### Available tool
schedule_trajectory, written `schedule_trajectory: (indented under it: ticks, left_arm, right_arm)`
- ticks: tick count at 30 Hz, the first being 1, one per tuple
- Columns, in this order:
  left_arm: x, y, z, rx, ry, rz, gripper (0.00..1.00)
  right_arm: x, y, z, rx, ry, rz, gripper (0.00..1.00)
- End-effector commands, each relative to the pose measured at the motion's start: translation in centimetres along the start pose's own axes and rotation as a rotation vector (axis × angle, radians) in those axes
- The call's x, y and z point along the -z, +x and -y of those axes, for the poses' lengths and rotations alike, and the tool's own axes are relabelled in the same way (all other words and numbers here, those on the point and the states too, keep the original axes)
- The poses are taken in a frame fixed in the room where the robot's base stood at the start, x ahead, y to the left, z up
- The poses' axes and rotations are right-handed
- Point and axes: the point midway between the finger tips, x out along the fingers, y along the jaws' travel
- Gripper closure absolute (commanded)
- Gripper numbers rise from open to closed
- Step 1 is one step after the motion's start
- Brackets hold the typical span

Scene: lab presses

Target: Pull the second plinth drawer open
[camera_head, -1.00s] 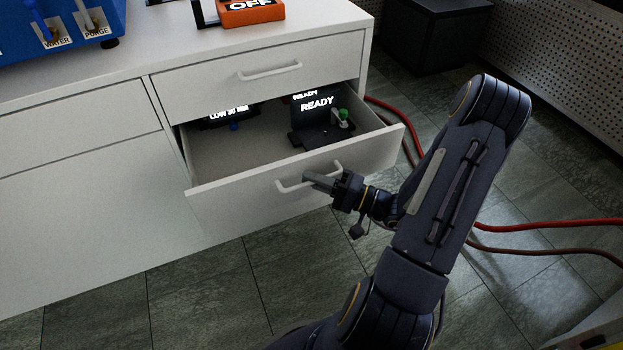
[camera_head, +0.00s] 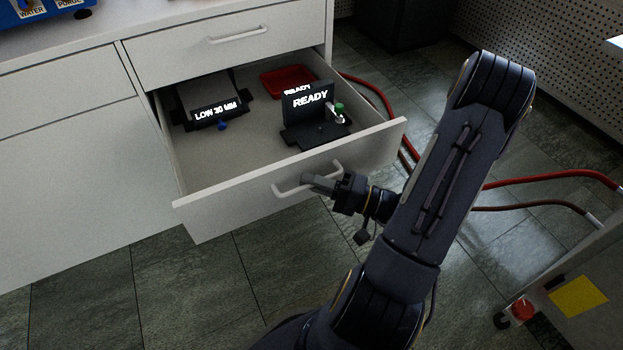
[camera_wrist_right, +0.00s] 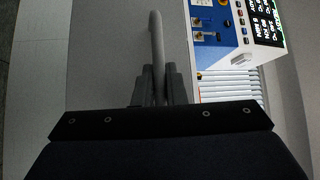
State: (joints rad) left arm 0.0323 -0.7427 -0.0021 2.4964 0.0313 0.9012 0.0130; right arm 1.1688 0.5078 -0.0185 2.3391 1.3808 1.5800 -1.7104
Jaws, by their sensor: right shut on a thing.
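The second plinth drawer (camera_head: 225,213) stands well open, with its inside showing. My right gripper (camera_head: 308,181) is shut on the drawer's pale bar handle (camera_head: 290,189) near its right part. In the right wrist view, the handle (camera_wrist_right: 155,40) passes between the two fingers of my right gripper (camera_wrist_right: 160,72). My left gripper is in neither view.
The drawer holds a black device reading READY (camera_head: 310,100), another reading LOW 30 MM (camera_head: 215,112), and a red tray (camera_head: 288,81). The closed upper drawer (camera_head: 225,45) is above. Red hoses (camera_head: 545,179) and a cart (camera_head: 560,285) are at the right.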

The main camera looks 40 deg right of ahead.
Motion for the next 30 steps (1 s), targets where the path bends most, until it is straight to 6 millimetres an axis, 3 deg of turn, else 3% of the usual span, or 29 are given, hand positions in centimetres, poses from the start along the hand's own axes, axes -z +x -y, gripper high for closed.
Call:
schedule_trajectory:
  ticks: [9, 10, 12, 20, 23, 30]
  left_arm:
    - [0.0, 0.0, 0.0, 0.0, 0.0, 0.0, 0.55]
    - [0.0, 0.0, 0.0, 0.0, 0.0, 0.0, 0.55]
    - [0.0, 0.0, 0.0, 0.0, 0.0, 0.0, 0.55]
    - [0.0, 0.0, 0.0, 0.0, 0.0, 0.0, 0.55]
    - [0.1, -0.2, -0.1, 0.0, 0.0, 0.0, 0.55]
    - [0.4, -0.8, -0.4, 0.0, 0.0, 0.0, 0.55]
  right_arm:
    - [0.0, -0.1, -0.1, -0.003, 0.0, -0.001, 1.0]
    - [0.0, -0.1, -0.1, -0.003, 0.0, -0.001, 0.87]
    - [0.0, -0.1, -0.1, -0.003, 0.0, -0.001, 0.8]
    - [0.0, -0.1, 0.0, -0.001, 0.0, -0.001, 0.8]
    - [0.1, -0.8, 0.0, -0.003, -0.001, -0.003, 0.8]
    - [0.1, -4.9, 0.1, -0.005, 0.0, -0.006, 0.8]
